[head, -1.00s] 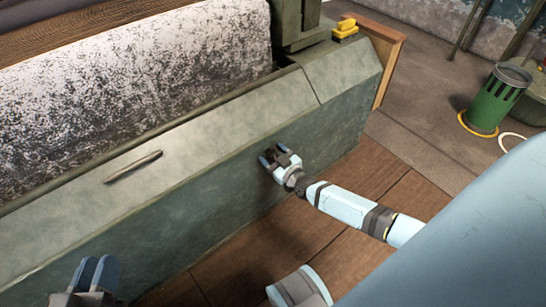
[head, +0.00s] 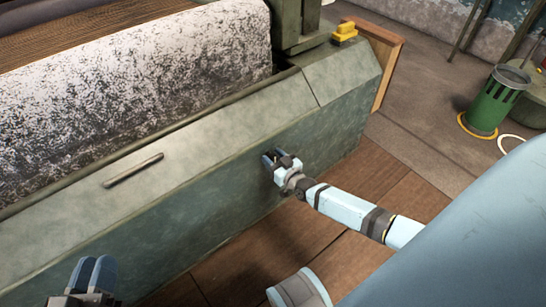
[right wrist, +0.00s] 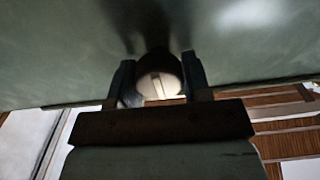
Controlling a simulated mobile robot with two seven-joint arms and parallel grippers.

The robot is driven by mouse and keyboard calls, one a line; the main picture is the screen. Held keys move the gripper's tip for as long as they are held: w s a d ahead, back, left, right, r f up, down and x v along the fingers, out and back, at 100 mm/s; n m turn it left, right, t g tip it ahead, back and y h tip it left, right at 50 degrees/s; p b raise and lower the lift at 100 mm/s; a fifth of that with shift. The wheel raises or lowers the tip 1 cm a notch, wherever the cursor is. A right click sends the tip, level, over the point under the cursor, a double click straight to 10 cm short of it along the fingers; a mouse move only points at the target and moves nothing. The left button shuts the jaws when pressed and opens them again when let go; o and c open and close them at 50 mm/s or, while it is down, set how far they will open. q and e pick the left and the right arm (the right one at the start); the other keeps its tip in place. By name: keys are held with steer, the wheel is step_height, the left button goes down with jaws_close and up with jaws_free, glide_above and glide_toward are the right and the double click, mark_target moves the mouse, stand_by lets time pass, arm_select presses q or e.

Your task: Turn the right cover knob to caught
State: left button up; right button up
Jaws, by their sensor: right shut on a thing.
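No marking for the knob's position is visible. My left gripper (head: 96,274) is at the lower left, in front of the cover, with its fingers together and empty.
A bar handle (head: 133,170) is on the cover's sloped top. A speckled white roll (head: 135,85) lies behind it. A yellow part (head: 345,30) sits at the cover's far right end. A green slotted bin (head: 497,100) stands on the floor at right. The wooden floor before the cover is free.

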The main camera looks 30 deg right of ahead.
steer(key=o, duration=0.9)
arm_select(q)
step_height(320, 180, up, 6)
steer(key=t+p, duration=0.2)
steer(key=p, duration=0.2)
steer(key=shift+s+a+r+n+t, duration=0.2)
steer(key=shift+a+r+n+t, duration=0.05)
steer(key=shift+n+t, duration=0.05)
arm_select(e)
steer(key=s, duration=0.9)
steer(key=s+d, duration=0.1)
steer(key=s, duration=0.4)
